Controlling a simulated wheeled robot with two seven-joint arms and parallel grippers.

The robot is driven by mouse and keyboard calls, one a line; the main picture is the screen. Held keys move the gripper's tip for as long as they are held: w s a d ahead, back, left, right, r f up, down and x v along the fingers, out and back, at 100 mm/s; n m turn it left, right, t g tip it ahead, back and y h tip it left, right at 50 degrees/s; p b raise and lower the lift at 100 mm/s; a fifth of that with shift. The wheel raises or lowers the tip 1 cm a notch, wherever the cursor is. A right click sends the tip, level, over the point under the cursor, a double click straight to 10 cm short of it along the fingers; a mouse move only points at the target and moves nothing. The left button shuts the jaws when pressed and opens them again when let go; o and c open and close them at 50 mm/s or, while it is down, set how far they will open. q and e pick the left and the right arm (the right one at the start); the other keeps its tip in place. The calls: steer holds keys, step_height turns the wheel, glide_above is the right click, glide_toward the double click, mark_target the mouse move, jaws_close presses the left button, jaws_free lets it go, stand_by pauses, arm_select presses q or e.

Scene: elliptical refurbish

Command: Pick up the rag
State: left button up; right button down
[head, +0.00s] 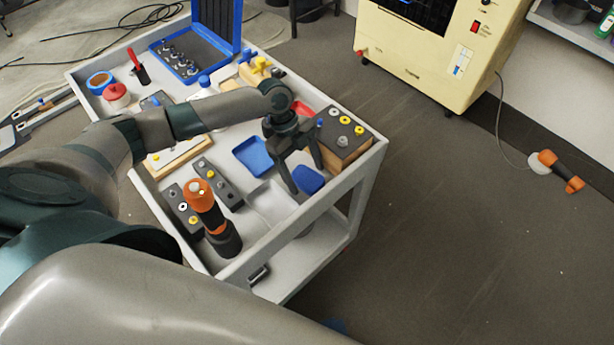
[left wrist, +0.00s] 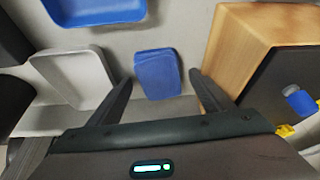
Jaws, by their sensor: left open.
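The rag is most likely the folded blue piece (head: 308,179) lying at the cart's near right edge. In the left wrist view the blue rag (left wrist: 158,74) lies between my fingers and a little beyond their tips. My left gripper (head: 306,180) points down over it, and its fingers (left wrist: 160,85) are spread apart with nothing between them touching. In the head view one finger partly overlaps the space beside the rag. My right gripper is not in view.
A wooden block with a dark top (head: 342,138) stands close beside the rag. A blue tray (head: 253,156) and a grey tray (left wrist: 75,75) lie on the other side. The cart's raised rim (head: 345,185) is close.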

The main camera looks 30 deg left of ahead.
arm_select(q)
steer(key=shift+f, duration=0.1)
stand_by(0.7)
steer(key=c, duration=1.1)
